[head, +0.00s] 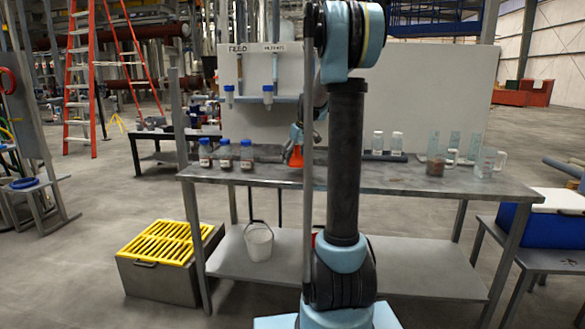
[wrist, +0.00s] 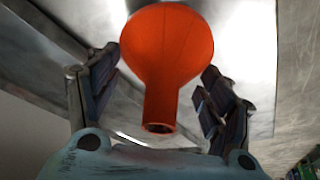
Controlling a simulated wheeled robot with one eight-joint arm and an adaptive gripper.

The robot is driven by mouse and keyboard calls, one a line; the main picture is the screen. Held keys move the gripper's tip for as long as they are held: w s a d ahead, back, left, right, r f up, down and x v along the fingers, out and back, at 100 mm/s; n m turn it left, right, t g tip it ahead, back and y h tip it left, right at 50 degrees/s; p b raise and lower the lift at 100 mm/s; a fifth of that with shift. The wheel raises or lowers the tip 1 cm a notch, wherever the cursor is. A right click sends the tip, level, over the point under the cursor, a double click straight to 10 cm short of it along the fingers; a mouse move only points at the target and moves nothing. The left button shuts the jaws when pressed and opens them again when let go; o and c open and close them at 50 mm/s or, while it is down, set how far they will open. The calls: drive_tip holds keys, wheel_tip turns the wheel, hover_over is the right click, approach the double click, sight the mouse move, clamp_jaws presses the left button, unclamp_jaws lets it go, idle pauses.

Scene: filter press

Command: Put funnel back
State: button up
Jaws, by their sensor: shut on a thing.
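The orange funnel (head: 296,159) is at my gripper (head: 296,136), by the back of the metal table (head: 400,181), left of my arm column in the head view. In the wrist view the funnel (wrist: 168,45) sits between the two fingers of my gripper (wrist: 158,75), its wide part away from the palm and its open spout end towards it. The gripper is shut on the funnel. Whether the funnel touches the tabletop cannot be told. My arm hides part of the table's middle.
Blue-capped bottles (head: 225,155) stand left of the funnel. Two white-capped bottles (head: 378,144) stand in a rack right of my arm, and glass beakers (head: 436,160) farther right. A white panel (head: 440,90) rises behind, with blue-tipped tubes (head: 267,94) hanging. The table's front middle is clear.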

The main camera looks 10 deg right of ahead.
sight(295, 164)
drive_tip(key=shift+f, duration=1.85)
drive_tip(key=o, duration=1)
drive_tip(key=shift+f, duration=0.1)
drive_tip(key=shift+o, duration=0.2)
